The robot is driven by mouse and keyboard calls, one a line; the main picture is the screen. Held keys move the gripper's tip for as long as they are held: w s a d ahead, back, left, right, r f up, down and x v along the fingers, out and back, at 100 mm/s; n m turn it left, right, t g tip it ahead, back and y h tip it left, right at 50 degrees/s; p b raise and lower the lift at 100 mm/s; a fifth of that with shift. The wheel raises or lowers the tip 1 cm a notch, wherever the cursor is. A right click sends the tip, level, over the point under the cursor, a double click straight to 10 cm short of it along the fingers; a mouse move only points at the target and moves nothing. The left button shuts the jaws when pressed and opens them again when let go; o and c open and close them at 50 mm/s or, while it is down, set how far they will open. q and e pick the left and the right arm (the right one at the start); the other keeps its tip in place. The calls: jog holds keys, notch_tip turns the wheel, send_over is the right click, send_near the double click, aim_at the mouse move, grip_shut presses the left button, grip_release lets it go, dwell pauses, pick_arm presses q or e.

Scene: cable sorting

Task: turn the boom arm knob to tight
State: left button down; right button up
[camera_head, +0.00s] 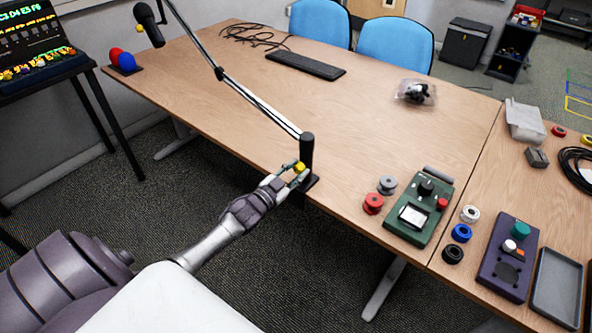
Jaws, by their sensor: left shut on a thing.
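The boom arm (230,82) reaches from a black post (306,150) at the table's front edge up to the upper left, with a dark microphone-like head (148,24) at its end. A small yellow knob (299,167) sits on the front of the post near its base. My left gripper (295,174) is at the post and shut on the yellow knob. Its fingers partly hide the knob, and I cannot read whether it is tight or loose. My right gripper is not in view.
A green box with knobs (420,208), grey and red spools (373,203) and a purple box (507,257) stand to the right. A keyboard (305,66) and a black cable (250,34) lie at the back. The middle of the wooden table (370,130) is clear.

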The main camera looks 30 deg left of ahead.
pick_arm(q)
jog(key=m, duration=0.3)
jog(key=m+b, duration=0.1)
jog(key=m, duration=0.2)
jog(key=shift+f+m, duration=0.15)
jog(key=shift+m, duration=0.15)
jog(key=m+b, duration=0.1)
jog(key=m, duration=0.3)
jog(key=shift+d+f, duration=0.1)
jog(key=shift+m+b, duration=0.55)
jog(key=shift+m, duration=1.15)
jog(key=c, duration=0.8)
grip_release()
